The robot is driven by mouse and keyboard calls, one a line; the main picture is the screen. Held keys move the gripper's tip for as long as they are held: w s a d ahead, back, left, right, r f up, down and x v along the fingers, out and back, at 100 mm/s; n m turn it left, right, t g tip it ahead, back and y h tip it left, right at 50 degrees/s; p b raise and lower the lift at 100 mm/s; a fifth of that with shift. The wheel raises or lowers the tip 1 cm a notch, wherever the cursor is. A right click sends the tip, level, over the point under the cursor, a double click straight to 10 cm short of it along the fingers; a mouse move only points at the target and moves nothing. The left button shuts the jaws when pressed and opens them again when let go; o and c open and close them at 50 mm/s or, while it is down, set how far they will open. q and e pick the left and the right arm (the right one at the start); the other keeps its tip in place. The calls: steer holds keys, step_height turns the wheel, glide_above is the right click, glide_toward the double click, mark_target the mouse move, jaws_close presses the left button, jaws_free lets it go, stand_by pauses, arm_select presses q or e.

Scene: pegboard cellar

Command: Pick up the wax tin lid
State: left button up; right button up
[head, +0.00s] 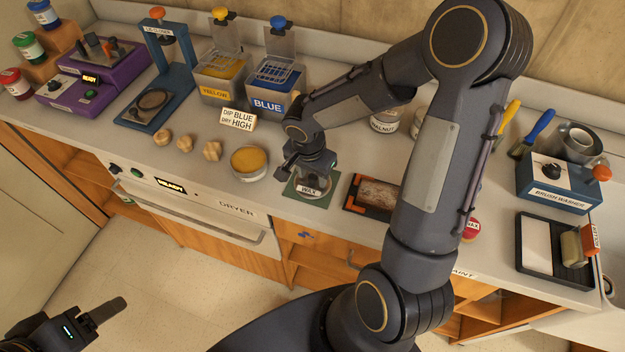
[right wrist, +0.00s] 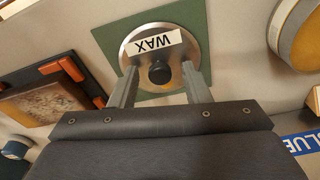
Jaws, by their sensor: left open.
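The wax tin lid is a round silver disc with a black knob and a WAX label, lying on a green mat. It shows in the right wrist view (right wrist: 146,60) and partly under my right gripper in the head view (head: 313,191). My right gripper (right wrist: 160,85) is open, with one finger on each side of the knob and visible gaps between. In the head view my right gripper (head: 308,171) is right over the lid. My left gripper (head: 105,312) is open and empty at the lower left, away from the counter.
An open tin with yellowish contents (head: 249,162) stands left of the green mat (head: 325,201). A tray with a brown panel (head: 372,194) lies right of it.

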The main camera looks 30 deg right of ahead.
jaws_close()
steer(key=shift+r, duration=0.1)
